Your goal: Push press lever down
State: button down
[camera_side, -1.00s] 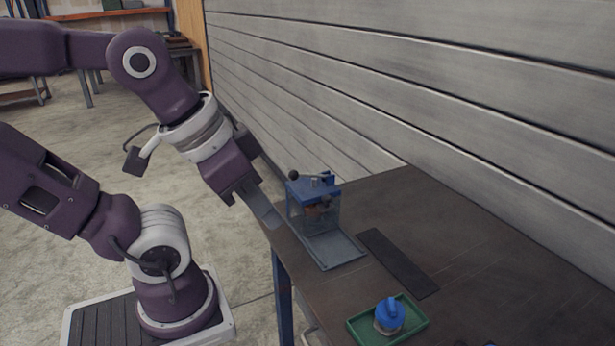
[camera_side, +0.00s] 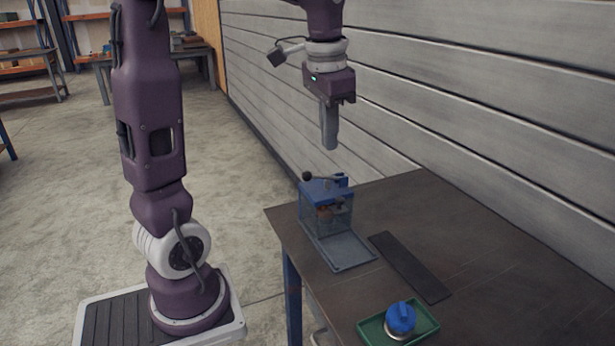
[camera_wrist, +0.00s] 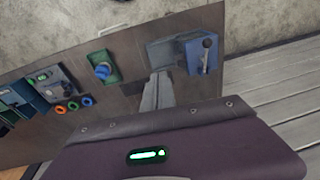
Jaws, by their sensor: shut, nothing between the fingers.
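The blue press (camera_side: 326,206) stands near the far left end of the table in the side view, with a flat grey plate in front of it. Its lever (camera_side: 308,177) has a dark round knob and sits on top, reaching to the left, roughly level. In the wrist view the press (camera_wrist: 201,56) is at the upper right and its lever knob (camera_wrist: 207,43) shows from above. My gripper (camera_side: 330,146) is shut and empty, pointing straight down in the air above the press, apart from the lever. The fingers (camera_wrist: 157,92) also show in the wrist view.
A dark flat strip (camera_side: 410,267) lies beside the press plate. A green tray (camera_side: 370,331) holds a blue-topped part (camera_side: 400,318). A panelled wall (camera_side: 480,100) runs behind the table. The wrist view also shows coloured rings (camera_wrist: 73,105) and grey-blue devices at left.

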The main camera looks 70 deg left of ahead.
jog(key=w+a+f+g, duration=0.1)
jog(key=a+f, duration=0.2)
jog(key=a, duration=0.4)
jog(key=w+a+f+g+h, duration=0.1)
jog(key=w+a+f, duration=0.1)
jog(key=a, duration=0.5)
jog(key=shift+w+a+f, duration=0.15)
jog(key=shift+w+f, duration=0.1)
jog(key=shift+f, duration=0.5)
